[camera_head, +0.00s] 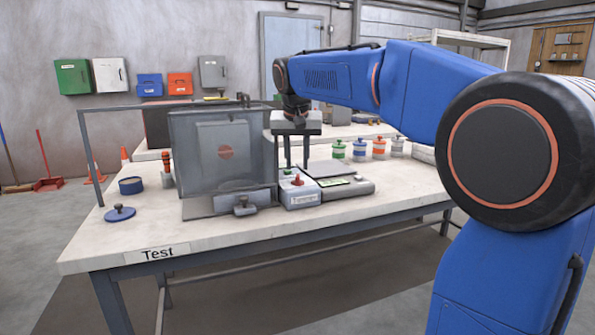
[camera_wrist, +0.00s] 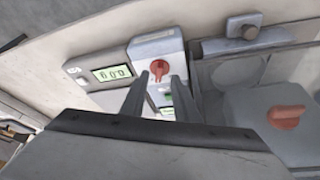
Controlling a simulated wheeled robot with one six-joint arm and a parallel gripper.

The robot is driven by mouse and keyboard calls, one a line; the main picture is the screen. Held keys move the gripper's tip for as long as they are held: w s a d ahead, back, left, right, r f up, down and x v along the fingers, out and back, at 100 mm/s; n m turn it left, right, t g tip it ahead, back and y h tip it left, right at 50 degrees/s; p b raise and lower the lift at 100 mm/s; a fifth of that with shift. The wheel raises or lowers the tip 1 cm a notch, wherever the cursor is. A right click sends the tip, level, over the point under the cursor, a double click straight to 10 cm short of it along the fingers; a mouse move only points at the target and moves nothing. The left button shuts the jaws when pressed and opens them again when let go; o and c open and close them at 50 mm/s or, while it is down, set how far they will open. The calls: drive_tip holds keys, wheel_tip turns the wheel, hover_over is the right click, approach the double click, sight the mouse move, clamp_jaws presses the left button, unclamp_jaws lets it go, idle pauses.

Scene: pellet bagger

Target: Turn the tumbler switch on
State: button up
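The tumbler switch is a red knob (camera_head: 297,180) on a grey box (camera_head: 299,196) with a label on its front, standing on the workbench. In the wrist view the red knob (camera_wrist: 159,68) shows on top of the grey box (camera_wrist: 158,46), beside a green-marked spot partly hidden by my fingers. My gripper (camera_head: 297,167) points down above the box. Its two fingers are apart with nothing between them; in the wrist view the fingertips of my gripper (camera_wrist: 161,78) appear on either side of the knob. I cannot tell whether they touch it.
A grey see-through cabinet (camera_head: 210,130) with a red knob inside or behind stands left of the box. A scale (camera_head: 347,188) with a green display (camera_wrist: 115,73) stands right of it. A blue lid (camera_head: 119,214) lies at the left on the workbench (camera_head: 200,235); its front strip is clear.

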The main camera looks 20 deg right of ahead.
drive_tip(key=v, duration=1.2)
drive_tip(key=shift+s+r, duration=0.15)
drive_tip(key=shift+r, duration=0.05)
drive_tip(key=shift+o, duration=0.4)
